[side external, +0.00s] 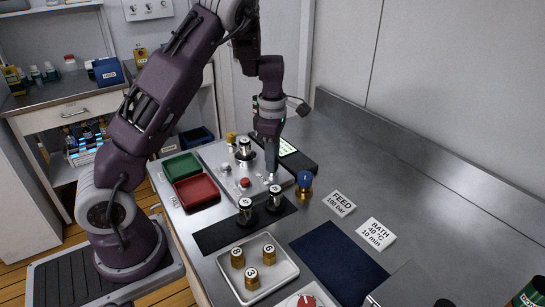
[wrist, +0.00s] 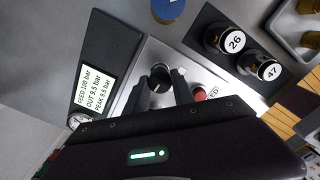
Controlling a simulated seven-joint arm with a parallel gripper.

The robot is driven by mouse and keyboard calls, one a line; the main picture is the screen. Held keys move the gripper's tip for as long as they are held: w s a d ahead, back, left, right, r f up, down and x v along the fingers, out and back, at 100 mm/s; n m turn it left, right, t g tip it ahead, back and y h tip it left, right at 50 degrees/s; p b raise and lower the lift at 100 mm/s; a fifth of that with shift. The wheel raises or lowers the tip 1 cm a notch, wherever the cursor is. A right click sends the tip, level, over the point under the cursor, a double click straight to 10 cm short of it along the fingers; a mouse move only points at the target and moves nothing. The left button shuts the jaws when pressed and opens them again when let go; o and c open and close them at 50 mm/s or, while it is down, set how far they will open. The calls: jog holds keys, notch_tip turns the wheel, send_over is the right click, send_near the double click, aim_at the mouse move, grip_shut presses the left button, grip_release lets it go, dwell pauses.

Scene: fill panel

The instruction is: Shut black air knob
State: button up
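The black air knob (wrist: 160,74) stands on the grey fill panel (side external: 216,154), seen in the wrist view between and just past my fingertips. My gripper (wrist: 159,88) points down at it, with one finger on each side and the fingers apart, so it looks open; contact with the knob cannot be told. In the side view my gripper (side external: 272,176) is low over the panel's right end and the black knob is not clearly seen. A red knob (side external: 245,183) sits to the left on the panel; it also shows in the wrist view (wrist: 199,94).
The display (wrist: 90,88) reads FEED 100 bar, OUT 9.5 bar, PEAK 9.5 bar. A silver-and-black cylinder (side external: 244,148) stands on the panel. A blue-capped cylinder (side external: 305,183) is close right. Cylinders 26 (wrist: 233,41) and 47 (wrist: 267,70) stand in front. Green (side external: 181,165) and red (side external: 197,191) trays lie left.

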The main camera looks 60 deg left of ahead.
grip_shut()
jog(key=m, duration=0.3)
jog(key=shift+m, duration=0.4)
jog(key=m, duration=0.4)
jog(key=shift+m, duration=0.3)
jog(key=m, duration=0.8)
jog(key=shift+m, duration=0.6)
